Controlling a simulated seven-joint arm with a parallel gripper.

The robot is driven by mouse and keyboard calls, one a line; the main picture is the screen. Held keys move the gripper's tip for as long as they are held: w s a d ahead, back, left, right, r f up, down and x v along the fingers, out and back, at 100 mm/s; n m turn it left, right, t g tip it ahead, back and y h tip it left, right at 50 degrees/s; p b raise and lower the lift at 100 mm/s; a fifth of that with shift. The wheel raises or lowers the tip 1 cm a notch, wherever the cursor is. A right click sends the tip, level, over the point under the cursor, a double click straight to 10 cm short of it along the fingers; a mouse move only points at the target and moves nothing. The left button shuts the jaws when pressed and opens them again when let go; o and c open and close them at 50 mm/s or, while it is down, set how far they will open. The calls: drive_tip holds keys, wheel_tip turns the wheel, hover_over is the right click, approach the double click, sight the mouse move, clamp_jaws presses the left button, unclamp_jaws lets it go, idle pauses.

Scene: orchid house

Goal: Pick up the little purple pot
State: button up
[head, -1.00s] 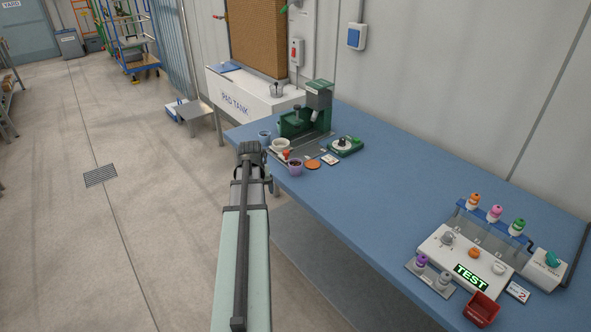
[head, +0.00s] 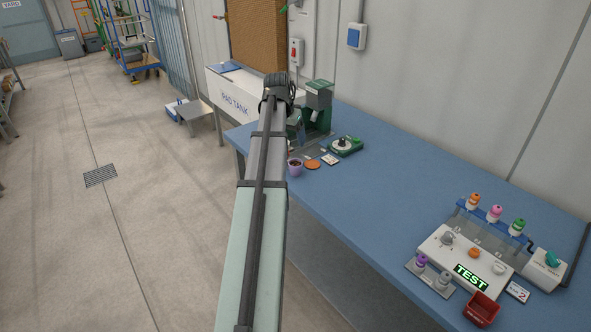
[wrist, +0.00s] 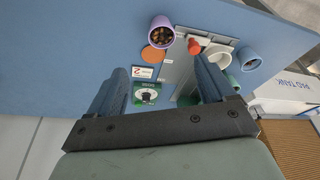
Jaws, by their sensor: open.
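The little purple pot (head: 295,170) stands on the blue bench just right of my forearm in the head view. In the wrist view the purple pot (wrist: 151,36) is near the top, with brown chunky filling inside. My gripper (head: 278,88) is raised above the bench's far end in the head view, beyond the pot. In the wrist view my gripper (wrist: 160,68) has its two fingers spread, with nothing between them. The pot lies past the fingertips and apart from them.
An orange disc (head: 312,163), a card (head: 330,159) and a green dial device (head: 346,146) are right of the pot. A red-orange piece (wrist: 194,46), a white bowl (wrist: 220,60) and a light blue cup (wrist: 249,59) are near it. A green machine (head: 319,105) stands behind.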

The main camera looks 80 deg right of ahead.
sight(295, 161)
drive_tip(key=shift+x, duration=6.95)
drive_tip(key=shift+w+d, duration=0.1)
drive_tip(key=shift+w, duration=0.05)
drive_tip(key=shift+r, duration=0.1)
drive_tip(key=c, duration=1.1)
